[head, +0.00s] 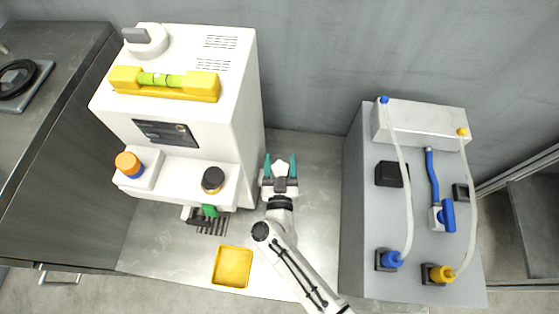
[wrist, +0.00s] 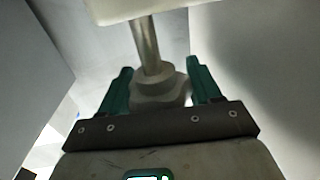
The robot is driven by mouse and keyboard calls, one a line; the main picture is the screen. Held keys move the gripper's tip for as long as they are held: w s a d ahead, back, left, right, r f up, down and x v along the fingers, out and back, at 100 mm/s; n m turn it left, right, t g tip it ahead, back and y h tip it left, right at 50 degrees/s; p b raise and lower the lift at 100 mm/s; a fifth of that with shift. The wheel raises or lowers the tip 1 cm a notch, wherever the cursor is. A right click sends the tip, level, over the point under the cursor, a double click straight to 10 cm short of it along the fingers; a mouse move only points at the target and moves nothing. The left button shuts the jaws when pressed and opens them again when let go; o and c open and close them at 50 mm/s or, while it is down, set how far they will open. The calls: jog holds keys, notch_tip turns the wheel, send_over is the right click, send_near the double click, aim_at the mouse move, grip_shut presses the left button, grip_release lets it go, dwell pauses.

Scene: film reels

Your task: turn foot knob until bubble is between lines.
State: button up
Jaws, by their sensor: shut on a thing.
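The foot knob (wrist: 160,88) is a grey lobed knob on a metal stem under the machine, between my gripper's green fingers in the wrist view. My gripper (wrist: 162,85) is shut on it. In the head view my gripper (head: 281,166) is low at the right side of the white machine (head: 235,110), with a pale piece of the knob (head: 281,170) between its tips. A yellow spirit level (head: 197,85) lies on the machine's top. Its green vial (head: 160,79) shows a pale bubble, but its place against the lines is too small to tell.
A yellow tray (head: 233,267) lies on the metal bench in front of the machine. A grey unit (head: 420,190) with blue and yellow fittings and hoses stands to the right. The machine's front has an orange-blue knob (head: 128,164) and a black knob (head: 213,180).

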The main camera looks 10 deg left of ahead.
jog(key=shift+d+m+h, duration=0.1)
jog(key=shift+m+h, duration=0.6)
jog(key=shift+h, duration=0.4)
jog(key=o, duration=1)
jog(key=shift+c, duration=0.2)
jog(key=shift+s, duration=0.1)
jog(key=s+p, duration=0.1)
jog(key=s, duration=0.9)
jog(key=shift+s+a, duration=0.2)
jog(key=shift+s, duration=0.1)
